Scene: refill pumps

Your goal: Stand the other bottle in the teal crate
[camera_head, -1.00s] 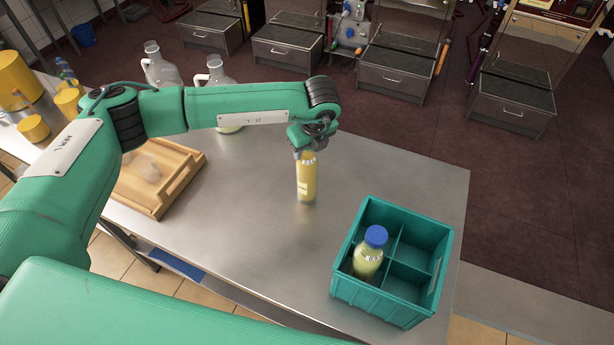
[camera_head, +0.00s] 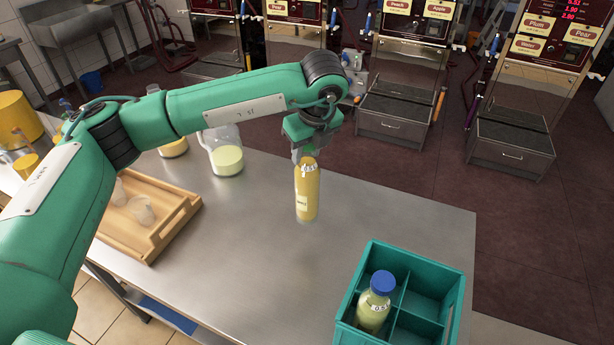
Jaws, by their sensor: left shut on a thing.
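My left gripper (camera_head: 306,153) is shut on the top of a yellow bottle (camera_head: 307,190) near the middle of the steel table. The bottle is upright and appears raised a little off the tabletop; its cap is hidden by the fingers. The teal crate (camera_head: 425,271) stands at the table's right front, with dividers making several compartments. A blue-capped bottle (camera_head: 373,308) with pale yellow-green liquid stands in its left front compartment. The other visible compartments look empty. The held bottle is behind and left of the crate. My right gripper is out of view.
A wooden tray (camera_head: 152,245) with clear cups lies at the left of the table (camera_head: 255,285). A glass jug (camera_head: 226,158) of pale liquid stands behind, partly under my left arm. The table between bottle and crate is clear. Dispensers stand beyond.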

